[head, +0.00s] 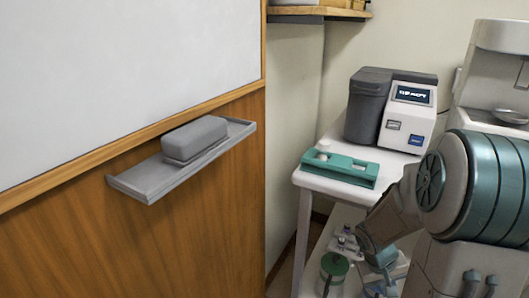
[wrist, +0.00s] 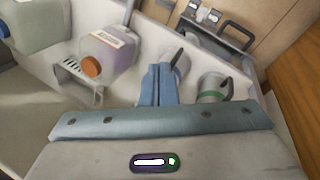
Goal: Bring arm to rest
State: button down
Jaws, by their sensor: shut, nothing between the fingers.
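My gripper (wrist: 164,70) shows in the wrist view as two blue fingers held together, with nothing between them. They point away from the camera, close to a pale metal jar behind their tips; I cannot tell whether they touch it. In the head view my teal and grey arm is bent at the right edge. Its forearm reaches down and left, in front of the white table (head: 312,187), towards the lower shelf. The gripper's fingers cannot be made out clearly there.
A jar with a green band (wrist: 213,90) and a purple bottle with an orange cap (wrist: 106,52) stand near the fingers. An analyzer (head: 400,105) and a green rack (head: 340,168) are on the table. A wall tray (head: 140,184) holds a grey eraser (head: 194,138).

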jog(key=s+a+r+t+y+p, duration=0.1)
jog(key=s+a+r+p, duration=0.2)
jog(key=r, duration=0.8)
jog(key=s+a+r+t+y+p, duration=0.1)
jog(key=s+a+r+p, duration=0.2)
jog(key=a+r+p, duration=0.5)
jog(key=s+a+r+t+y+p, duration=0.1)
jog(key=a+r+p, duration=0.5)
jog(key=r, duration=0.8)
jog(key=shift+s+a+r+y, duration=0.4)
jog(key=shift+s+a+y, duration=0.1)
jog(key=shift+s, duration=0.45)
jog(key=shift+s, duration=0.15)
